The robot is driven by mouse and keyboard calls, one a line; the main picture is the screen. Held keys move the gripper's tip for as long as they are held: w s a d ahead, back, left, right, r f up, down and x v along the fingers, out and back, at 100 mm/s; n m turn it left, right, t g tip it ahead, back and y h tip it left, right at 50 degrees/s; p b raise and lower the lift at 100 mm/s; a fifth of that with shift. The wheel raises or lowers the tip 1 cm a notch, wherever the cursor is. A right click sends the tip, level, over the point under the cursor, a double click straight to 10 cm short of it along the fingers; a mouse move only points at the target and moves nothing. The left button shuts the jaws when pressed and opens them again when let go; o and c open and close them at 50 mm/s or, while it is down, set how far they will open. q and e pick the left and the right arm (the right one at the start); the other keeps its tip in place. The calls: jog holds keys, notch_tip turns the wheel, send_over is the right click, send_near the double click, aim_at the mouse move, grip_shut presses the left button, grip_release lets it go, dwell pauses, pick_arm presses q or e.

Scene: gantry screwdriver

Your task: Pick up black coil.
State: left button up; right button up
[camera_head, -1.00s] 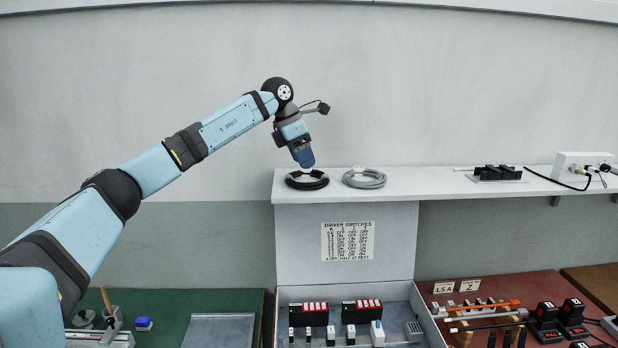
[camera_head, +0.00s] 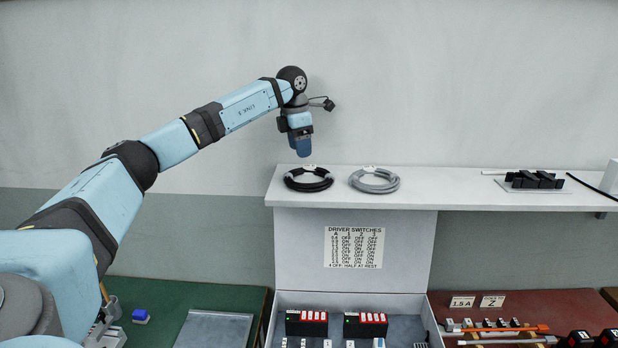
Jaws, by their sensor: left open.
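The black coil (camera_head: 308,180) lies flat on the left end of the white shelf (camera_head: 450,187), with a small pale tag at its back. A grey coil (camera_head: 374,180) lies just to its right. My left gripper (camera_head: 304,152) points down above the back of the black coil, apart from it. It is open and holds nothing that I can see; its fingertips are small and hard to make out. My right gripper is out of view.
Black blocks (camera_head: 534,180) sit on a plate farther right on the shelf. A green mat (camera_head: 225,298) lies at lower left.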

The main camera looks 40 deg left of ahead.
pick_arm(q)
jog(key=f, duration=0.2)
jog(key=f+p, duration=0.1)
jog(key=f, duration=0.2)
jog(key=shift+w+f+p, duration=0.25)
jog(key=shift+f+p, duration=0.05)
jog(key=shift+f, duration=0.3)
jog(key=shift+c, duration=0.4)
grip_shut()
